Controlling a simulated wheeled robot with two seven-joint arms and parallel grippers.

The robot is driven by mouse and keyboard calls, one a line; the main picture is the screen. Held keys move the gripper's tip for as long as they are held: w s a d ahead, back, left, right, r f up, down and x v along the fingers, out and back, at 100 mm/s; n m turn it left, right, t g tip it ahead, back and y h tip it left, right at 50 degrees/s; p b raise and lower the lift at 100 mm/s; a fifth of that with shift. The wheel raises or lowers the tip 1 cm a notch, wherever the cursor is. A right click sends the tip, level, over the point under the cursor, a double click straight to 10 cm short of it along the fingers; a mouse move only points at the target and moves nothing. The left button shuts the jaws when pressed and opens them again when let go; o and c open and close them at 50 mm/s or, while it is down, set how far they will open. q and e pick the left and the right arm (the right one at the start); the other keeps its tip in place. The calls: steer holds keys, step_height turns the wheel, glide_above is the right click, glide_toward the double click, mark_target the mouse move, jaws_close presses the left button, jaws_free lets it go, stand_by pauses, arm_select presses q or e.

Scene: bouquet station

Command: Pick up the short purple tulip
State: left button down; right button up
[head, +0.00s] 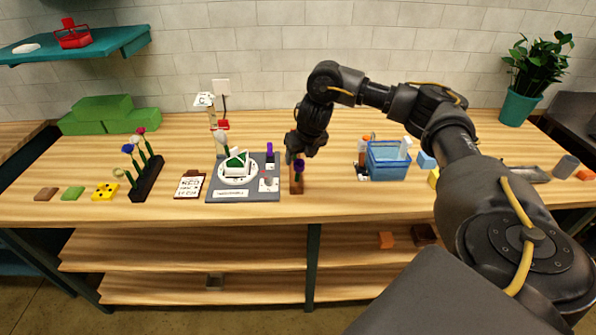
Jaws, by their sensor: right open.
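My left gripper is not in view.
A grey board (215,194) holds a round white dish (226,181) just left. A dark rack (149,184) with several flowers and a clipboard (189,186) stand further left. A blue basket (388,171) is to the right. The table front between stand and basket is clear.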

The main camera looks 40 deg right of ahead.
mark_target(299, 161)
steer(key=shift+w+f+p, duration=0.15)
steer(key=shift+f+p, duration=0.15)
steer(key=shift+p, duration=0.2)
steer(key=p+x, duration=0.1)
steer(key=x, duration=0.2)
steer(key=shift+w+d+f, duration=0.1)
steer(key=shift+w+f, duration=0.05)
steer(key=shift+f, duration=0.2)
steer(key=shift+w+f, duration=0.15)
steer(key=shift+f, duration=0.25)
steer(key=c, duration=0.8)
